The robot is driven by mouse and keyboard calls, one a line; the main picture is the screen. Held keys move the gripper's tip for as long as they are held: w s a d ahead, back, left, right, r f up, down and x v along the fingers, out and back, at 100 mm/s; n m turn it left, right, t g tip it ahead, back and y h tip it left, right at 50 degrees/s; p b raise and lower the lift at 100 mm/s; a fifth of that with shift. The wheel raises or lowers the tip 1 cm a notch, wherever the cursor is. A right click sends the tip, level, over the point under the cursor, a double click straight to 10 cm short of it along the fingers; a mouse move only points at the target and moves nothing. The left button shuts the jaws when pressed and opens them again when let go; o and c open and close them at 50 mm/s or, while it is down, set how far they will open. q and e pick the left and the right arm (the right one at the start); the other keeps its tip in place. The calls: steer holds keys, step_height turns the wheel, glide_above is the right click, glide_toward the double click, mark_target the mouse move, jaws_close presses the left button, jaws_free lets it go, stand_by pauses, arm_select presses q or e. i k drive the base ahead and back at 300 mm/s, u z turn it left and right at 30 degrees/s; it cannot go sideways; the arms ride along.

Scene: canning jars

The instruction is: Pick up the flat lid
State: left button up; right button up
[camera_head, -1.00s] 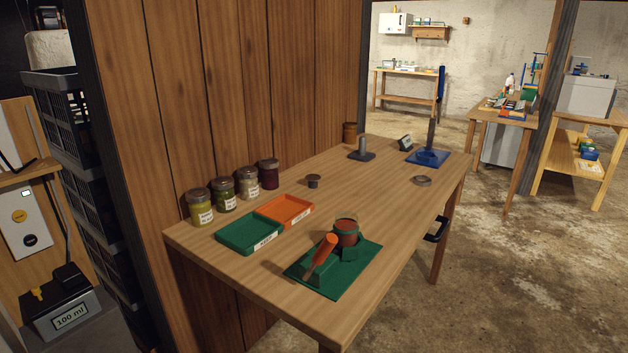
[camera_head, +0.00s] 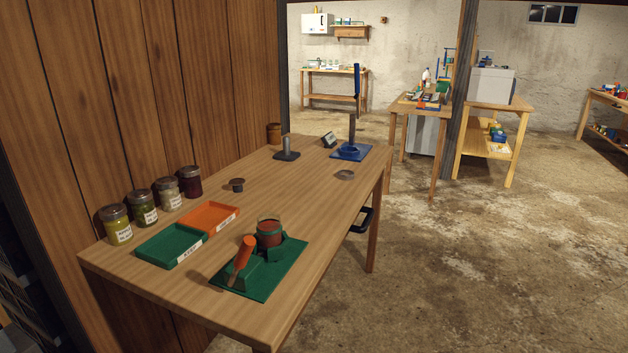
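A small flat round metal piece (camera_head: 345,175) lies on the wooden table (camera_head: 300,215) near its right edge. It looks like a flat lid or a ring; it is too small to tell which. A small dark round piece (camera_head: 237,185) stands on the table further left, behind the trays. A jar with red-brown contents (camera_head: 269,235) stands in a holder on a green mat (camera_head: 283,279) at the front, its top seemingly without a lid. Neither of my grippers is in view.
Several lidded jars (camera_head: 144,208) line the wooden wall. A green tray (camera_head: 172,246) and an orange tray (camera_head: 208,218) lie before them. An orange-handled tool (camera_head: 243,254) leans on the green mat. A blue stand (camera_head: 351,151) is at the far end. The table's middle is clear.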

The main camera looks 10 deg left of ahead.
mark_target(237, 182)
steer(key=z, duration=0.85)
steer(key=i, duration=3.7)
steer(key=u, duration=4.55)
